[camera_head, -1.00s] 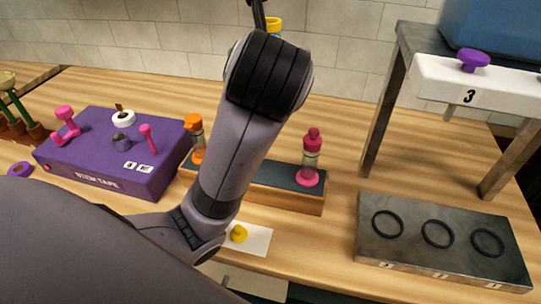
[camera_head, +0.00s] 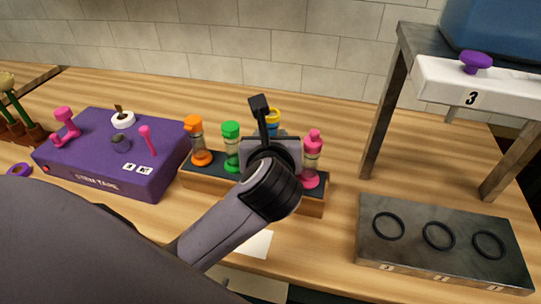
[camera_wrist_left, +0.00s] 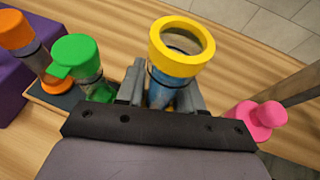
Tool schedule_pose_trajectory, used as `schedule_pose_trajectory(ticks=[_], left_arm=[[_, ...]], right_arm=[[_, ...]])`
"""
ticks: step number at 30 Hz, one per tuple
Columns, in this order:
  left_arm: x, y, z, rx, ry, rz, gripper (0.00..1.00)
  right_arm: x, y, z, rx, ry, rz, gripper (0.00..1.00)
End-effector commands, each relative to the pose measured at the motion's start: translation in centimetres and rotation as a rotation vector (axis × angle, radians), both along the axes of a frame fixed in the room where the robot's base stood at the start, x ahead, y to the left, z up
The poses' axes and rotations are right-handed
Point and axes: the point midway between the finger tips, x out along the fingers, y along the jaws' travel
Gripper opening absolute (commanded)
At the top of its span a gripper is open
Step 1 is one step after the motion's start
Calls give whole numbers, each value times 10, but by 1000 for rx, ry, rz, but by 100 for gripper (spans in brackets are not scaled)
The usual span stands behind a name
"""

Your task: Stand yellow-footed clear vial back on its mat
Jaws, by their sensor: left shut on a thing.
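The clear vial (camera_wrist_left: 172,88) has an open yellow ring (camera_wrist_left: 182,43) at its top and looks bluish inside. My left gripper (camera_wrist_left: 160,92) is shut around its body in the left wrist view. In the head view the yellow ring (camera_head: 274,116) shows above the gripper, over the long wooden rack (camera_head: 225,183) with a dark mat top. The vial looks roughly upright, between the green and pink vials. Its foot is hidden behind my gripper and wrist, so I cannot tell whether it touches the mat. My right gripper is not in view.
Orange (camera_head: 199,142), green (camera_head: 231,147) and pink (camera_head: 312,160) vials stand close by on the rack. A white card (camera_head: 256,243) lies in front. A purple box (camera_head: 110,165) is left; a grey block with black rings (camera_head: 445,270) and a metal stand (camera_head: 385,100) are right.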

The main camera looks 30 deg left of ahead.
Motion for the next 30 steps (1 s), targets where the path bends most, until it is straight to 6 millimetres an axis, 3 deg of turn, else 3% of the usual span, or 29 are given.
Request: schedule_pose_trajectory(ticks=[12, 24, 25, 27, 30], left_arm=[[0, 0, -45, 2, -1, 0, 0], [0, 0, -50, 1, -4, -1, 0], [0, 0, -50, 0, -1, -1, 46], [0, 0, -50, 0, -1, -1, 62], [0, 0, -50, 0, -1, -1, 62]], right_arm=[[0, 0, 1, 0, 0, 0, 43], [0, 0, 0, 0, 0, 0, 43], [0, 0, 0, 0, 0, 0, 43], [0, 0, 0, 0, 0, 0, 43], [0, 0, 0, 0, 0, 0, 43]])
